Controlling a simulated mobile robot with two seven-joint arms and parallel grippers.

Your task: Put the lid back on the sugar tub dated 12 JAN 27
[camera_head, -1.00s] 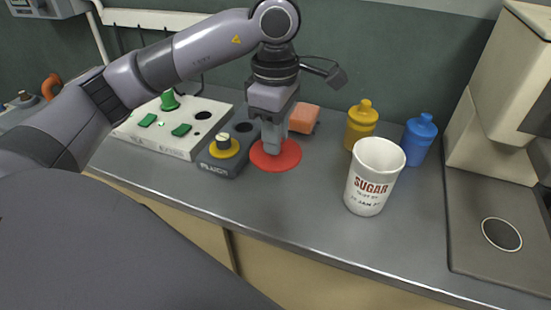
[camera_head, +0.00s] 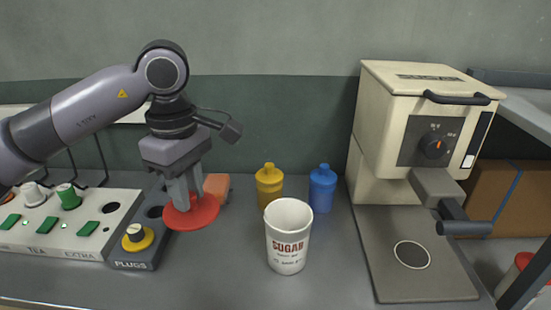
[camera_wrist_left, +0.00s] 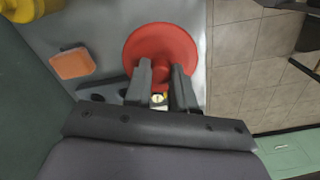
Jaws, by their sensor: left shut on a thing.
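The sugar tub (camera_head: 288,250) is a white, open-topped cup marked SUGAR, upright on the grey counter. Its date print is too small to read. My left gripper (camera_head: 184,207) is shut on the red round lid (camera_head: 200,215), left of the tub and apart from it. The lid seems to be held a little above the counter. In the left wrist view the lid (camera_wrist_left: 150,40) lies beyond and between the two fingers (camera_wrist_left: 160,80), gripped at its raised middle. My right gripper is not in view.
A yellow bottle (camera_head: 269,187) and a blue bottle (camera_head: 322,190) stand behind the tub. An orange block (camera_head: 217,186) is behind the lid. A PLUGS panel (camera_head: 132,255) is at left, a cream press (camera_head: 385,130) at right. A red-topped white container (camera_head: 525,265) shows far right.

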